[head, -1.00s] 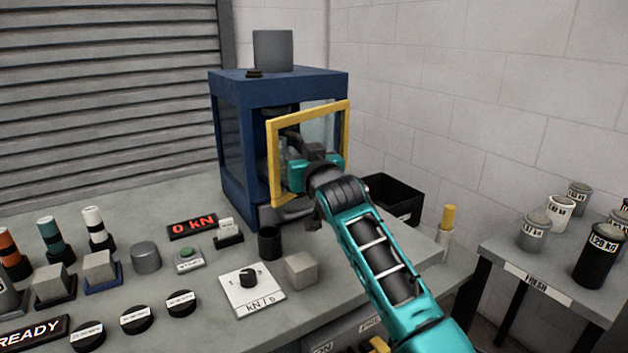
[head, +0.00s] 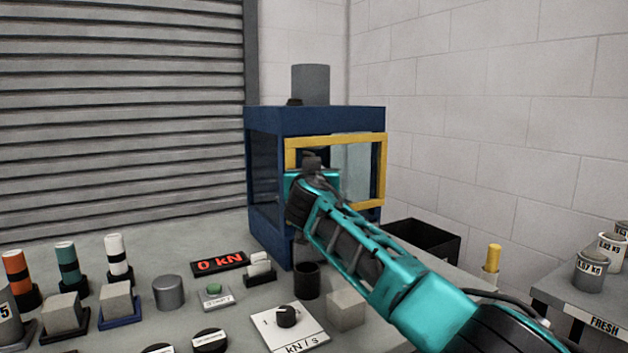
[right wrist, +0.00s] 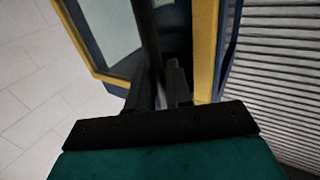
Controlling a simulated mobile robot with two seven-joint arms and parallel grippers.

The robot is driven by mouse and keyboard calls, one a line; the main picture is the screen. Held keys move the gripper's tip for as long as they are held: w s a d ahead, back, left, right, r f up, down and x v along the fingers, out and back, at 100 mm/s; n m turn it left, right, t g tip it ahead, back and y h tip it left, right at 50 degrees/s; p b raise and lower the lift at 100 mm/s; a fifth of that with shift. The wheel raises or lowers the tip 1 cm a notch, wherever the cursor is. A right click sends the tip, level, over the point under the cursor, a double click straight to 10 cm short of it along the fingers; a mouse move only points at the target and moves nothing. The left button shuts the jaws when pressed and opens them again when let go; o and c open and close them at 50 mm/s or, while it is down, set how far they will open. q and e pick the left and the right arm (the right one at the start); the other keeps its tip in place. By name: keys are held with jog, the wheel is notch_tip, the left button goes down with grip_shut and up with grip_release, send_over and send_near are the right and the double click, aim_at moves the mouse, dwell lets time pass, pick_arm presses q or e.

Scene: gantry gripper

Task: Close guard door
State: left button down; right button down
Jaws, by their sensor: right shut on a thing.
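The guard door (head: 380,170) is a yellow frame with a clear pane on the front of the blue press cabinet (head: 268,190). It stands nearly in line with the cabinet front; I cannot tell whether a gap remains. My right gripper (head: 309,168) is at the door's left side, and my teal arm covers the lower left of the frame. In the right wrist view, the fingers (right wrist: 160,96) are shut on a dark grey door handle (right wrist: 149,45), close to the yellow frame (right wrist: 205,50). The handle is hidden in the head view. My left gripper is not in view.
On the bench before the cabinet are a black cup (head: 306,281), a grey cube (head: 346,310), a dial plate (head: 288,331) and a red "0 kN" display (head: 219,264). A black bin (head: 425,240) stands right of the cabinet, beneath a brick wall.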

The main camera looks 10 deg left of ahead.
jog(key=shift+r, duration=0.1)
dwell(0.3)
jog(key=c, duration=1.2)
grip_release()
jog(key=shift+w+a, duration=0.1)
jog(key=shift+s+d+p, duration=0.2)
jog(key=shift+s+d, duration=0.15)
jog(key=shift+s, duration=1.8)
jog(key=shift+s+d+p, duration=0.25)
jog(key=shift+s+d, duration=0.05)
jog(key=shift+s, duration=1.8)
jog(key=shift+s+d+p, duration=0.2)
jog(key=shift+s+d, duration=0.15)
jog(key=shift+s, duration=1.8)
